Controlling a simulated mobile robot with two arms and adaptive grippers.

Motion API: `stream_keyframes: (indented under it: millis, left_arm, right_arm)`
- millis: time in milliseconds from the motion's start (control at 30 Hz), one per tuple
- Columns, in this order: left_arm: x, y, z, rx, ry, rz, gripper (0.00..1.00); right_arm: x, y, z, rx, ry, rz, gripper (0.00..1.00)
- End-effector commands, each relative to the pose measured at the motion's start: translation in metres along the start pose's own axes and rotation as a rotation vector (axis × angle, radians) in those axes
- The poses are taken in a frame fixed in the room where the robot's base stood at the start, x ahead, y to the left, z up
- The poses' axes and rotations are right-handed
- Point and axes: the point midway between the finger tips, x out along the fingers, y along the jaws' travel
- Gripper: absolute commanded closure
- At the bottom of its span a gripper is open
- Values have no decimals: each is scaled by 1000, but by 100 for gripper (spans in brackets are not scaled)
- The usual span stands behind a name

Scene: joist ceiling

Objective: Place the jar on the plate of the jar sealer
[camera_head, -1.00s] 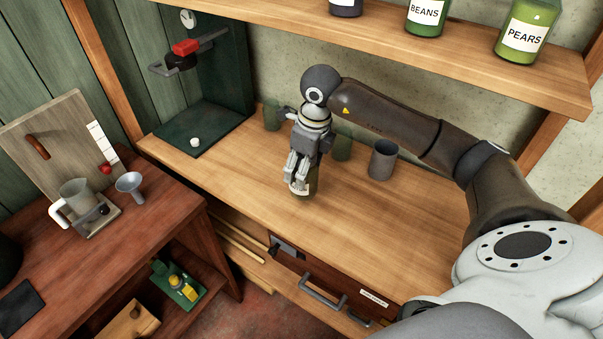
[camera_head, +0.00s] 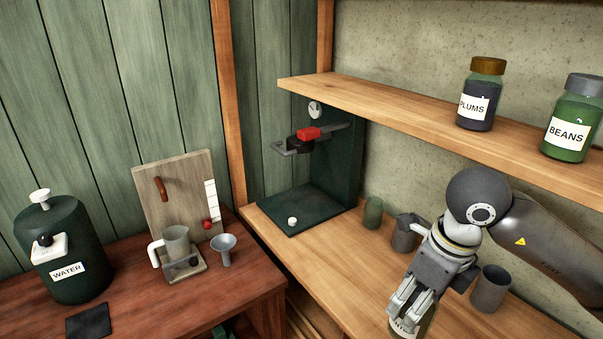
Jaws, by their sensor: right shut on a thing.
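My right gripper (camera_head: 407,312) is shut on a jar (camera_head: 412,326) with a pale label at the bottom edge of the view. The gripper and the picture edge hide most of the jar. I cannot tell whether it touches the counter. The jar sealer (camera_head: 345,165) is a dark green stand at the counter's far left end, with a red-topped clamp arm (camera_head: 308,134). Its flat green plate (camera_head: 318,204) carries a small white knob (camera_head: 292,221) near the front and no jar. The gripper is in front and to the right of the plate. My left gripper is out of view.
A green glass (camera_head: 373,212), a grey mug (camera_head: 404,236) and a grey cup (camera_head: 490,290) stand along the wall side of the wooden counter (camera_head: 335,262). A shelf (camera_head: 400,116) with labelled jars hangs above. The counter between gripper and plate looks clear.

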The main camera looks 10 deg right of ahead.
Motion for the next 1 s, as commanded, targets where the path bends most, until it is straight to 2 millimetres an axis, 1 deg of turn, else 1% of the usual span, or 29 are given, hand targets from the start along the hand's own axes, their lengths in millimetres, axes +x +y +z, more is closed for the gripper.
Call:
stream_keyframes:
  millis: [167, 367, 767, 1000]
  left_arm:
    - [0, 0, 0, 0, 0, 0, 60]
    - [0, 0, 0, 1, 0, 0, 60]
    - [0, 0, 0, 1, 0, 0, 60]
    - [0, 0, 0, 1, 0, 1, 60]
  right_arm:
    - [2, 2, 1, -58, -1, 8, 73]
    - [9, 9, 3, -263, -1, 40, 73]
    - [26, 27, 9, -811, -2, 122, 73]
    - [39, 41, 11, -1217, -3, 184, 73]
